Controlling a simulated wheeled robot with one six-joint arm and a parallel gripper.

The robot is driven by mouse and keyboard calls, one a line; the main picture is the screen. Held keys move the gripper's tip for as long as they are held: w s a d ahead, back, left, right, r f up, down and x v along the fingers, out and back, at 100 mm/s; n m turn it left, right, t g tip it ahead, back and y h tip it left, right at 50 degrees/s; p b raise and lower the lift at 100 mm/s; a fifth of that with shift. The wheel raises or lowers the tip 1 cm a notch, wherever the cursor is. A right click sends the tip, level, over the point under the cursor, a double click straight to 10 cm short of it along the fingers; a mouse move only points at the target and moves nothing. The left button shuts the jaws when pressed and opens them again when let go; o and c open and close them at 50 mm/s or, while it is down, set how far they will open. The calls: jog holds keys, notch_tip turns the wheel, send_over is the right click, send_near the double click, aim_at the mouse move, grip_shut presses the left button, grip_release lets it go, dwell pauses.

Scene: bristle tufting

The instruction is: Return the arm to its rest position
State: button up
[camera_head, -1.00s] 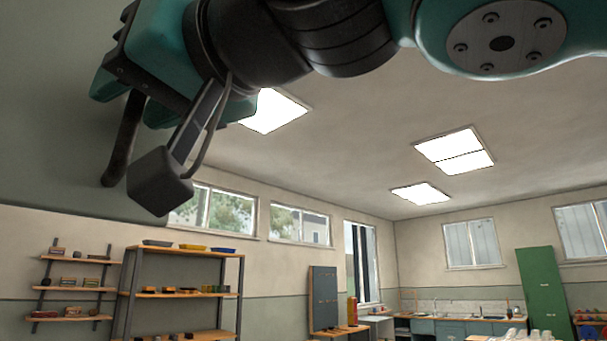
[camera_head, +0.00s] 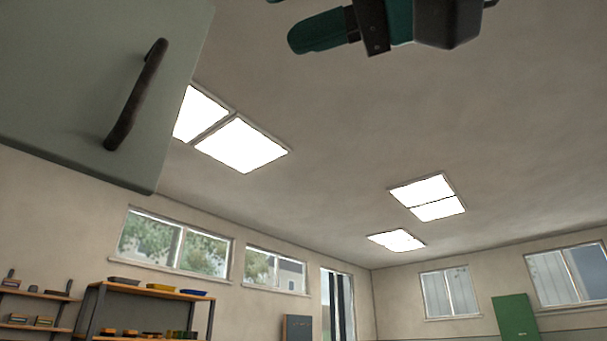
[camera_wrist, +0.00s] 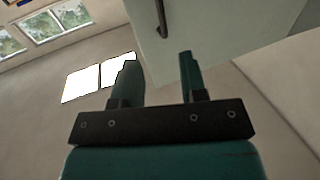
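My gripper (camera_wrist: 158,80) shows in the wrist view with its two teal fingers apart and nothing between them. In the head view my gripper (camera_head: 318,32) is at the top edge, seen from the side against the ceiling; part of it and the rest of my arm are out of frame. A grey-green cabinet door or panel (camera_head: 70,80) with a dark bar handle (camera_head: 137,95) stands at the upper left of the head view. The panel (camera_wrist: 215,35) also shows beyond the fingertips in the wrist view; I cannot tell the exact distance.
A shelf unit (camera_head: 150,290) with coloured trays stands low at the left, beside small wall shelves (camera_head: 35,293). A green cabinet (camera_head: 515,318) is far at the right. Ceiling lights (camera_head: 242,145) are overhead. The space right of the panel looks clear.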

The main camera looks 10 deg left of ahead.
dwell(0.6)
jog(key=w+d+f+m+h, duration=0.1)
jog(key=w+f+h, duration=0.25)
jog(key=f, duration=0.65)
jog(key=w+d+f+m+h, duration=0.1)
jog(key=w+f+h, duration=0.1)
jog(key=w+f, duration=0.5)
jog(key=w+d+f+m+h, duration=0.1)
jog(key=w+f+m+h, duration=0.15)
jog(key=f, duration=0.95)
jog(key=s+d+f+m+g+h, duration=0.1)
jog(key=s+d+f+g+h, duration=0.1)
jog(key=d+f, duration=0.5)
jog(key=s+d+f+m+g+h, duration=0.2)
jog(key=d+f, duration=0.5)
jog(key=f, duration=1.1)
jog(key=shift+s+f+g+h, duration=0.3)
jog(key=shift+s+g+h, duration=0.25)
jog(key=shift+s, duration=0.55)
